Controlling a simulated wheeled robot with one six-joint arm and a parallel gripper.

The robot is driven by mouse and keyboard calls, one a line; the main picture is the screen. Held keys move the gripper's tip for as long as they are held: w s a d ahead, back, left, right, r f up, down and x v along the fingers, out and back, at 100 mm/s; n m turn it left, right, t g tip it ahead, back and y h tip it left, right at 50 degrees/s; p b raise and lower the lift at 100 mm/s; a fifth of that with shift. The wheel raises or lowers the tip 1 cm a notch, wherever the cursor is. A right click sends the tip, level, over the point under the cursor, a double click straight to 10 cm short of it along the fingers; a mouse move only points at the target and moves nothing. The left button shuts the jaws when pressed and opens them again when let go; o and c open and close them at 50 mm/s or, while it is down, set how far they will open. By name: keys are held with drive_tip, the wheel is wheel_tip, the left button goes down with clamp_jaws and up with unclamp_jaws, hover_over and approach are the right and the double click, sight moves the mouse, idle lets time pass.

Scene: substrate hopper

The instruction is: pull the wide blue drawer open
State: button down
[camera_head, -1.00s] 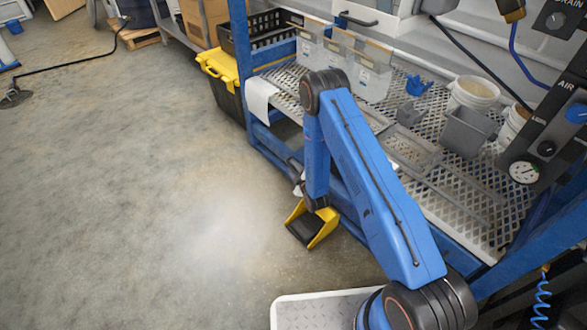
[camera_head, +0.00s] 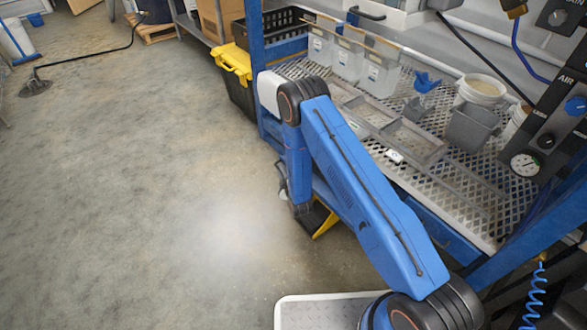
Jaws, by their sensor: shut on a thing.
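A blue front (camera_head: 445,236) shows under the mesh bench, right of my arm; it looks like part of the wide blue drawer. The rest of it is behind my arm, and I cannot tell how far it stands out. My gripper (camera_head: 283,188) is low at the bench's front, mostly hidden behind my forearm and wrist. It is shut at the drawer's front; the fingertips and the exact place of the grip are hidden.
A yellow dustpan-like thing (camera_head: 326,224) is on the floor by my wrist, partly hidden. A black tote with a yellow lid (camera_head: 234,64) stands left of the bench. The mesh bench top (camera_head: 455,190) carries bins and cups.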

drive_tip(key=s+a, duration=0.7)
drive_tip(key=a, duration=0.2)
drive_tip(key=s+a, duration=0.6)
drive_tip(key=a, duration=0.3)
drive_tip(key=shift+s+a, duration=0.35)
drive_tip(key=shift+a, duration=0.05)
drive_tip(key=c, duration=1.8)
unclamp_jaws()
drive_tip(key=v, duration=1.7)
drive_tip(key=shift+s+f, duration=0.1)
drive_tip(key=shift+s, duration=0.15)
